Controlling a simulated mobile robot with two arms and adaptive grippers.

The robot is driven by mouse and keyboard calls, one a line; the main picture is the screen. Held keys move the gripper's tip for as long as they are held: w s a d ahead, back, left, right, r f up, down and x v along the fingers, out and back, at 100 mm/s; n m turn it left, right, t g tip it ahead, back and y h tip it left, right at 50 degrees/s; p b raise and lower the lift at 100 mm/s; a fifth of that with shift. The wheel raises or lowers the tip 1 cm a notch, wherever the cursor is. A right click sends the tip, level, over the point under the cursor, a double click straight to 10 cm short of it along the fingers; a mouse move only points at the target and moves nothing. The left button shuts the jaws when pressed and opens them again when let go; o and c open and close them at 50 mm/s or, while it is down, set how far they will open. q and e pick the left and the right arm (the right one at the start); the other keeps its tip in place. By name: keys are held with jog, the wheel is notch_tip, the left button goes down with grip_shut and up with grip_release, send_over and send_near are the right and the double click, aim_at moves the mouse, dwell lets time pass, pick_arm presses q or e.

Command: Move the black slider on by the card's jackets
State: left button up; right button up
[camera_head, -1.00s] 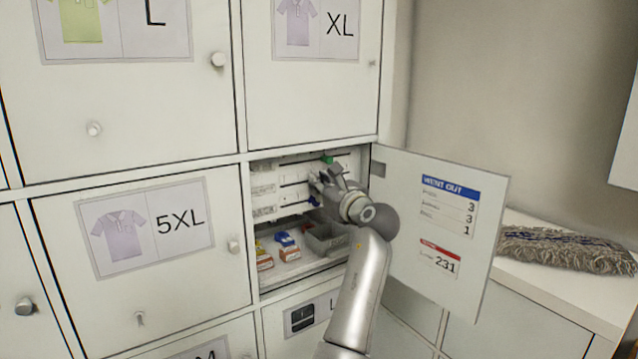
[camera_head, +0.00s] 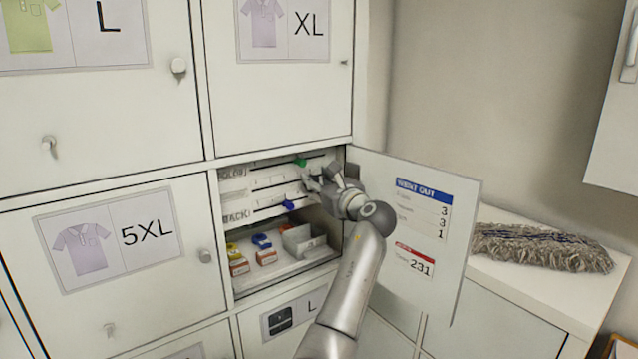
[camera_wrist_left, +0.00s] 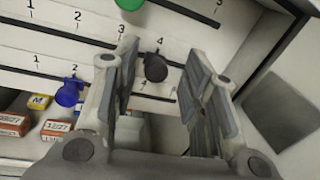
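The black slider (camera_wrist_left: 155,68) is a round knob on the middle slot, just below the number 4 in the left wrist view. My left gripper (camera_wrist_left: 164,62) is open, with one finger on each side of the knob; I cannot tell whether either touches it. In the head view my left gripper (camera_head: 308,180) reaches into the open compartment and hides the black slider. The card (camera_head: 423,225) on the open door reads "WENT OUT" with 3, 3, 1, and 231 under a red label; its row names are too small to read. My right gripper is not in view.
A green slider (camera_wrist_left: 130,4) is on the slot above and a blue slider (camera_wrist_left: 68,92) on the slot below, near 2. Small boxes (camera_head: 266,257) and a grey bin (camera_head: 300,240) stand on the compartment floor. The open door (camera_head: 365,172) is close right of my arm.

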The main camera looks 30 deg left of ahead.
pick_arm(q)
jog(key=v, duration=1.2)
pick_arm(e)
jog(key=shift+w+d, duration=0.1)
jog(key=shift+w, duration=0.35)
pick_arm(q)
jog(key=shift+s, duration=0.1)
